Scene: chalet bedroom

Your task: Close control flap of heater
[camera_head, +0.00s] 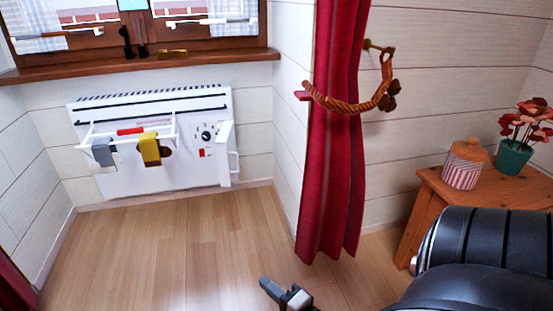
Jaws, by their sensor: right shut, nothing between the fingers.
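A white wall heater (185,170) hangs under the window in the left half of the head view. On its right side a control panel with a black dial (206,135) and small red marks shows. A white control flap (226,152) stands out at the panel's right edge, swung open, so the dial is uncovered. My right gripper (268,288) is low in the middle of the view, above the floor, shut and empty. It is well apart from the heater and the flap. My left gripper is not in view.
A white rack with grey and yellow cloths (149,149) sits on the heater's front. A red curtain (335,190) with a rope tie hangs right of it. A wooden table (430,187) with a jar and flowerpot stands at right. The floor (170,245) before the heater is clear.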

